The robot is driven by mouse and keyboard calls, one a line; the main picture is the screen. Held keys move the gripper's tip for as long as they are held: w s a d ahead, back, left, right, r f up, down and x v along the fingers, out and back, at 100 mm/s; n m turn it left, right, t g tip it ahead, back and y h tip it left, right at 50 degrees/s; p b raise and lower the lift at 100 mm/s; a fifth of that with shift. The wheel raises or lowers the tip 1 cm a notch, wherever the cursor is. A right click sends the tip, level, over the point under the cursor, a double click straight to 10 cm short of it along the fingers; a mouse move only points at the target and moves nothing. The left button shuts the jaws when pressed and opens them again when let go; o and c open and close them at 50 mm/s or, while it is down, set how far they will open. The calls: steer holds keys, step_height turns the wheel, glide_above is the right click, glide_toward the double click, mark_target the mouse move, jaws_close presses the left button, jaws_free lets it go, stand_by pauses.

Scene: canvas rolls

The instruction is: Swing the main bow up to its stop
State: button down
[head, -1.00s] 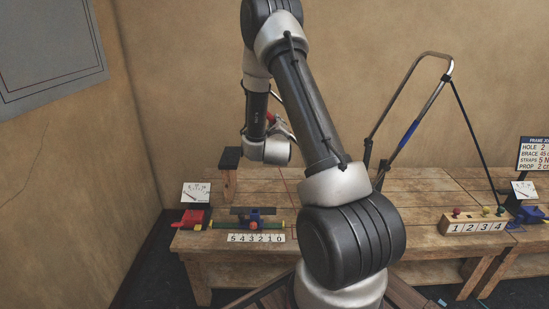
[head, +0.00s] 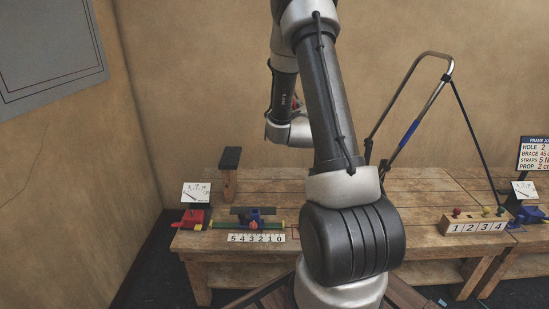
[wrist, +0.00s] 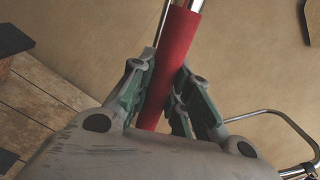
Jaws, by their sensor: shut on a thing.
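In the wrist view a steel tube with a red sleeve (wrist: 178,55) runs up between the fingers of my gripper (wrist: 166,70), which is shut on the sleeve. I take this tube to be part of the main bow. In the head view only a small bit of red (head: 297,103) shows beside my arm. The rest of the held tube and my fingers are hidden there behind my arm. A second bow (head: 435,58), steel with a blue sleeve (head: 408,133), stands raised and leaning at the right, with a dark strap running down from its top.
The wooden bench (head: 415,182) carries a post with a dark pad (head: 229,172), a red clamp (head: 194,218), a numbered scale (head: 256,238) and a numbered block with coloured pegs (head: 474,221). A sign (head: 533,153) stands at the right. A wall is behind.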

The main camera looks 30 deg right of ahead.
steer(key=shift+s+d, duration=0.15)
steer(key=shift+d, duration=0.05)
steer(key=s+d, duration=0.1)
steer(key=s+d+r+m, duration=0.1)
steer(key=d, duration=0.1)
steer(key=s+d+r+m, duration=0.1)
steer(key=shift+d+r, duration=0.15)
steer(key=shift+r, duration=0.1)
steer(key=s+d, duration=0.1)
steer(key=s+d+r+m, duration=0.1)
steer(key=d, duration=0.1)
steer(key=s+d+m, duration=0.1)
steer(key=shift+d+r, duration=0.25)
steer(key=shift+d, duration=0.05)
stand_by(0.4)
